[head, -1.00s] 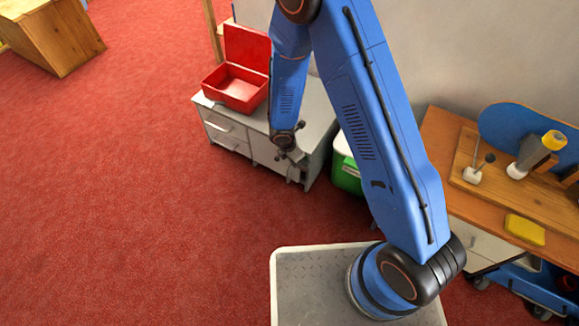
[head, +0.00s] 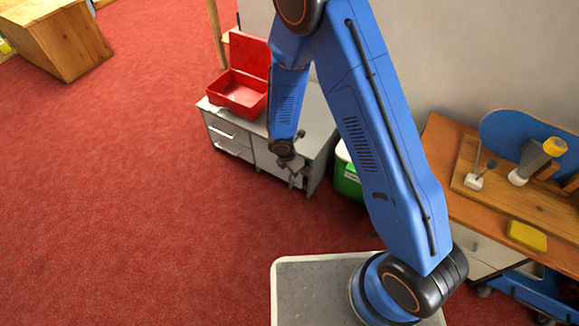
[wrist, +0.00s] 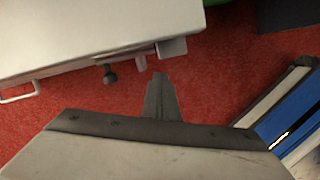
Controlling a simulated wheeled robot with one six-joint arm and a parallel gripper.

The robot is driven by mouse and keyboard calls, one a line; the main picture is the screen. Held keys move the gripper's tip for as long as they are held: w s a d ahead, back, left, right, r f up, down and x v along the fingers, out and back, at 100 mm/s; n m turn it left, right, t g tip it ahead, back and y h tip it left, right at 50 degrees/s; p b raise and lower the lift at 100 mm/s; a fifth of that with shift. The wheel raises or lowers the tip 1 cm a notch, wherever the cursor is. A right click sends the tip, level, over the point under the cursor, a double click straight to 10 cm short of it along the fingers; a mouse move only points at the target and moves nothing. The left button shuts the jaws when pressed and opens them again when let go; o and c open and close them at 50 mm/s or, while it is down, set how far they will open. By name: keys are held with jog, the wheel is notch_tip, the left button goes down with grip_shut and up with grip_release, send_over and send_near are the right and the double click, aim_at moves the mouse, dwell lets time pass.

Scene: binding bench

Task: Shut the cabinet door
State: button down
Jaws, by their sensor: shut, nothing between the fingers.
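The low grey-white cabinet (head: 318,140) stands against the wall, with drawers on the left of its front and a door (head: 266,163) on the right. The door lies close along the front; I cannot tell whether a small gap remains. In the wrist view, the cabinet top (wrist: 90,30) fills the upper left, and a dark knob (wrist: 110,74) sticks out from the front. My gripper (head: 297,178) is at the right part of the cabinet front, partly covering it. In the wrist view its fingers (wrist: 160,82) are together and empty, apart from the knob, over red carpet.
An open red box (head: 238,95) sits on the cabinet. A green bin (head: 346,180) stands to its right. A wooden bench (head: 455,135) with tools and a yellow block (head: 527,236) is at the right. The red carpet (head: 130,200) at left is clear.

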jog(key=s+v, duration=0.1)
jog(key=v, duration=0.9)
jog(key=shift+s, duration=0.2)
jog(key=s+d+r+m+t, duration=0.1)
jog(key=s+d+r+m, duration=0.1)
jog(key=d+r+m, duration=0.75)
jog(key=s+d+r+m, duration=0.1)
jog(key=d+r+m, duration=0.2)
jog(key=d+r, duration=0.8)
jog(key=s+d+r+m+t+y, duration=0.1)
jog(key=s+d+r+m, duration=0.1)
jog(key=s+r+m, duration=0.4)
jog(key=s+d+r+m+t+y, duration=0.1)
jog(key=s+d+r+m, duration=0.2)
jog(key=s+r+m, duration=0.3)
jog(key=s+r, duration=0.5)
jog(key=s, duration=0.3)
jog(key=shift+s+m, duration=0.25)
jog(key=shift+m, duration=0.1)
